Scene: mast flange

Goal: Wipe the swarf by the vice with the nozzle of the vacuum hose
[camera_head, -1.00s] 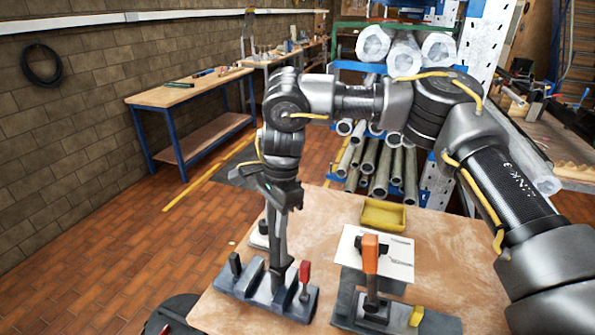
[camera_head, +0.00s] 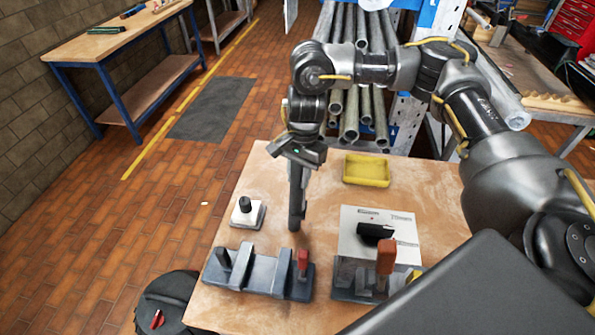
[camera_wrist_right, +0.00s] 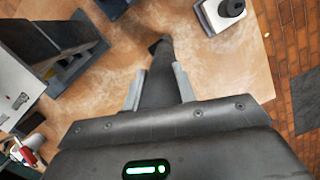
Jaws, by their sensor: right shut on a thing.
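My right gripper (camera_head: 299,152) is shut on a dark, tube-like vacuum nozzle (camera_head: 297,196), which hangs nearly upright. The nozzle also shows between the two fingers in the right wrist view (camera_wrist_right: 158,78). Its lower end is close above or on the bench; I cannot tell which. In front of it stands a blue-grey fixture (camera_head: 258,272) with upright jaws and a red handle, which looks like the vice. To its right is another grey fixture (camera_head: 352,280) with an orange handle. I cannot make out swarf clearly on the mottled top. My left gripper is not in view.
The wooden bench top (camera_head: 235,318) carries a yellow tray (camera_head: 367,171), a white printed plate (camera_head: 400,225) and a small box with a black knob (camera_head: 248,213). A round black unit (camera_head: 168,300) stands at the bench's left edge. Pipe racks stand behind.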

